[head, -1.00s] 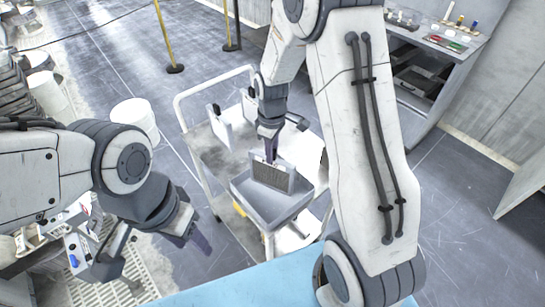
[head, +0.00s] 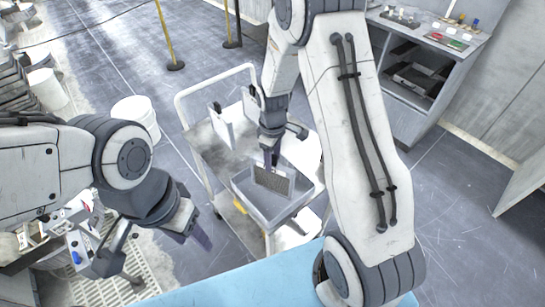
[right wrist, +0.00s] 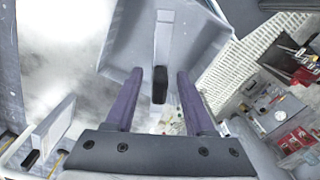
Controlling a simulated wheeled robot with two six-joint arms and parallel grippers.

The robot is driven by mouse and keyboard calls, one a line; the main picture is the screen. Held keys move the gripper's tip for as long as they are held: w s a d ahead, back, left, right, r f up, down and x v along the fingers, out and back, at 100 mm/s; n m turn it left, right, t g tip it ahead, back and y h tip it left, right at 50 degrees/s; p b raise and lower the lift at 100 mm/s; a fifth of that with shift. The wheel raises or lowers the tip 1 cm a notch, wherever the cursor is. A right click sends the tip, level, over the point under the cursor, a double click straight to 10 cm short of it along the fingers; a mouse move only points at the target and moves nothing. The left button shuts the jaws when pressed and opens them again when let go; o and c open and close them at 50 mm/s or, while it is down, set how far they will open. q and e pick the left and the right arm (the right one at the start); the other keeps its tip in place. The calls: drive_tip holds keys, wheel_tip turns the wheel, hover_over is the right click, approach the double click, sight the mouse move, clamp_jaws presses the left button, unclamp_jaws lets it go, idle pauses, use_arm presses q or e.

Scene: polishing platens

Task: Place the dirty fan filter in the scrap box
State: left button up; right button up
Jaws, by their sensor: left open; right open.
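The dirty fan filter (head: 273,181), a flat panel with a dark grey mesh face, stands on edge inside the grey scrap box (head: 254,209). My right gripper (head: 271,159) is directly above the filter and open. In the right wrist view the filter (right wrist: 164,38) shows edge-on with its black handle between the two spread fingers (right wrist: 159,100), apart from both. The box (right wrist: 205,42) surrounds it there. The filter's lower edge is hidden in the head view. My left gripper (head: 199,238) is open and empty, over the floor left of the cart.
The box sits on a white cart (head: 205,152) with a rail. Two pale panels with black handles (head: 221,127) stand at the cart's back. A blue surface (head: 235,287) lies in front. A white bucket (head: 136,114) stands left, and a workbench (head: 415,75) is at the back right.

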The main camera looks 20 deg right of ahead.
drive_tip(key=shift+r, duration=0.55)
wheel_tip(320, 180, up, 11)
drive_tip(key=b, duration=0.3)
drive_tip(key=s+a+r, duration=0.4)
drive_tip(key=s+a, duration=0.6)
drive_tip(key=s+a+m+y, duration=0.1)
drive_tip(key=s+a, duration=0.3)
drive_tip(key=s, duration=1)
drive_tip(key=shift+s+f, duration=0.25)
drive_tip(key=shift+s, duration=0.15)
drive_tip(key=shift+f+b, duration=0.35)
drive_tip(key=shift+f, duration=0.2)
